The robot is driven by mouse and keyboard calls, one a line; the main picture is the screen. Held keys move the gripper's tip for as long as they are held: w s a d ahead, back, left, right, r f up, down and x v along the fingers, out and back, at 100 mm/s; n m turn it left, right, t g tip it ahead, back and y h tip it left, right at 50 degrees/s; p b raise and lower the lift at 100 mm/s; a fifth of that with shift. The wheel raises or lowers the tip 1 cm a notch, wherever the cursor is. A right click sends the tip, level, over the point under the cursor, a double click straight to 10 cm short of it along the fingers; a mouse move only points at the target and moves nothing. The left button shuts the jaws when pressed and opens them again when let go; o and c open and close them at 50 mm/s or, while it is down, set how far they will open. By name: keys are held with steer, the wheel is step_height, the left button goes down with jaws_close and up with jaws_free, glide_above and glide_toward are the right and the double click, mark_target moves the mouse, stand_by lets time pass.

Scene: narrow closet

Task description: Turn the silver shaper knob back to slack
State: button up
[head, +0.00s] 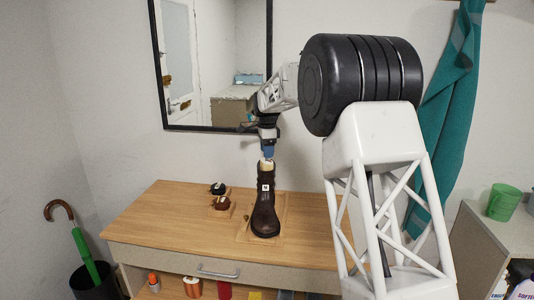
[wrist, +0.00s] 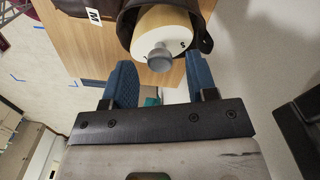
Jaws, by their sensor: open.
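A dark brown boot (head: 265,212) with a white letter tag stands upright on a wooden board on the table. In the wrist view the boot's opening (wrist: 204,38) surrounds a pale wooden shaper end (wrist: 165,25). The silver shaper knob (wrist: 160,58) sticks out from it. My gripper (head: 268,152) points down just above the boot top. In the wrist view my gripper's blue fingers (wrist: 159,64) are open. The knob appears between the fingertips, with gaps on both sides. The knob is too small or hidden to make out in the head view.
The wooden table (head: 165,222) has free room at its left. Small dark and brown items (head: 220,199) lie left of the boot. A mirror (head: 212,65) hangs behind. An umbrella stand (head: 90,278) is at left, and a cabinet with a green mug (head: 503,201) at right.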

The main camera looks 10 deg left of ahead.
steer(key=shift+f, duration=0.55)
steer(key=shift+c, duration=0.3)
steer(key=c, duration=0.9)
